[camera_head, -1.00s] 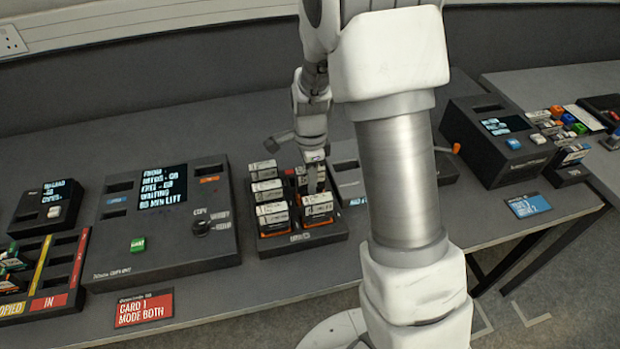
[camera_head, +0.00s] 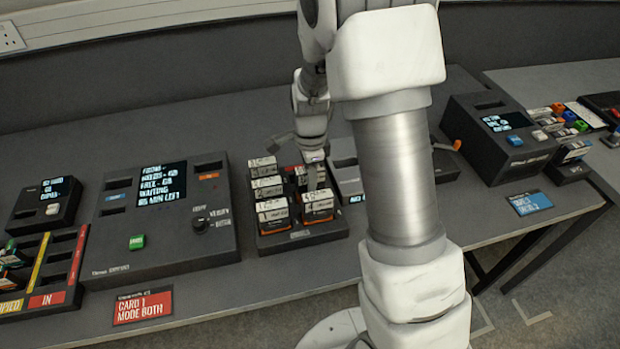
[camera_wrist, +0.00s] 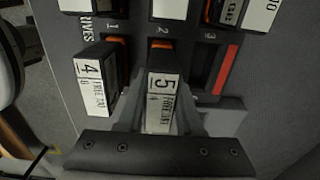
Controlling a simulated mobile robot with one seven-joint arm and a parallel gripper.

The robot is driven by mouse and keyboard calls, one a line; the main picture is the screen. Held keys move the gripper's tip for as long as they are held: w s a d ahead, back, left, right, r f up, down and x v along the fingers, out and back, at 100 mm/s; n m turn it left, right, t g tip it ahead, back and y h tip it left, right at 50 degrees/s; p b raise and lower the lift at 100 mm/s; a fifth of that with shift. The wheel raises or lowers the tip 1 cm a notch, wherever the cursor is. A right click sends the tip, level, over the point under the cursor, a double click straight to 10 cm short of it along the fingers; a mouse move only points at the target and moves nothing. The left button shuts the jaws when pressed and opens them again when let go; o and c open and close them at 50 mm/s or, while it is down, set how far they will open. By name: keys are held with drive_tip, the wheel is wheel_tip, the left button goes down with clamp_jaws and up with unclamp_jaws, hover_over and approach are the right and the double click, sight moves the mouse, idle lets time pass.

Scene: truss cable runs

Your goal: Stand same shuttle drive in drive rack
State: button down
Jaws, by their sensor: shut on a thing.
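The dark drive rack (camera_head: 302,238) stands near the middle of the bench. In the wrist view the rack (camera_wrist: 258,72) shows places marked 1, 2 and 3. My gripper (camera_wrist: 160,98) is shut on a drive labelled 5 (camera_wrist: 162,103), black with a white label and an orange part at its far end. This drive lines up with place 2; how deep it sits I cannot tell. A drive labelled 4 (camera_wrist: 95,85) is beside it at place 1. Place 3, with a red strip, looks empty. In the head view my gripper (camera_head: 316,184) is low over the rack, partly hidden.
Several other white-labelled drives (camera_head: 266,188) stand in the rack close to my gripper. A large console (camera_head: 160,230) with a screen is at left, beside a small screen box (camera_head: 45,205). A dark box with an orange lever (camera_head: 495,140) is at right. My arm hides part of the bench.

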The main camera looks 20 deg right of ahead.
drive_tip(key=shift+f+b, duration=0.4)
drive_tip(key=shift+f, duration=0.2)
idle(0.3)
drive_tip(key=shift+c, duration=0.8)
unclamp_jaws()
drive_tip(key=shift+r+p, duration=3.05)
drive_tip(key=shift+r, duration=0.75)
